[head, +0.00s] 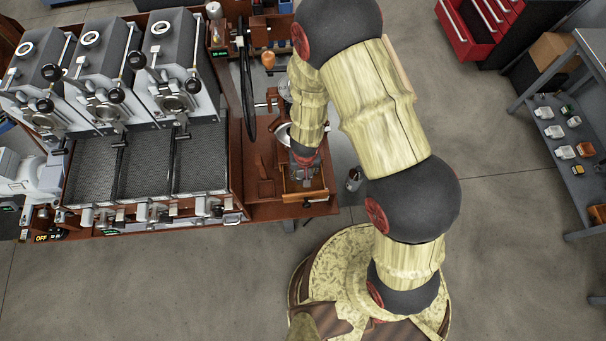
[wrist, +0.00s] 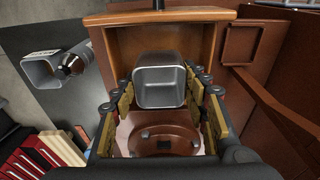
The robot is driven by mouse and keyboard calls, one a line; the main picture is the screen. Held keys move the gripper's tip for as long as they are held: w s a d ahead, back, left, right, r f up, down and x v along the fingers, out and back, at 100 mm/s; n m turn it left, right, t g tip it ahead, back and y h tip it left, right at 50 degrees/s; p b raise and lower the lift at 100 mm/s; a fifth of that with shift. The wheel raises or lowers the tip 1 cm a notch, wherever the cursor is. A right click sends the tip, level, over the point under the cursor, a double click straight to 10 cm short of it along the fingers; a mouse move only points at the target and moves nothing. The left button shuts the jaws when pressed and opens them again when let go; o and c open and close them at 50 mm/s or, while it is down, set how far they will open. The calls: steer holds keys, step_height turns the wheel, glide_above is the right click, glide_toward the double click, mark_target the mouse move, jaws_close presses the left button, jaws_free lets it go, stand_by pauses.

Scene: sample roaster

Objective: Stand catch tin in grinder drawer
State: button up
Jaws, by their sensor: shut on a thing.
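The catch tin (wrist: 160,88) is a grey metal, open-topped box with rounded corners in the wrist view. My gripper (wrist: 162,100) has its padded fingers on either side of it, shut on it. The wooden grinder drawer (wrist: 200,16) is pulled open, its front with a dark knob at the top of the wrist view. The tin overlaps the drawer's inside; I cannot tell whether it touches the floor. In the head view my gripper (head: 305,160) is just above the drawer (head: 305,197), and the tin is hard to make out.
A wooden paddle-like tool (head: 265,180) lies on the bench beside the drawer. Three roasters (head: 110,65) fill the bench's left. A grey shelf rack (head: 560,130) stands far right. Open floor lies in front.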

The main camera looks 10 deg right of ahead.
mark_target(303, 175)
steer(key=shift+w+f, duration=0.15)
steer(key=shift+f, duration=0.1)
steer(key=shift+w+a+f+b, duration=0.15)
steer(key=shift+f+b, duration=0.65)
steer(key=shift+f, duration=0.8)
steer(key=shift+f, duration=0.15)
steer(key=o, duration=1.3)
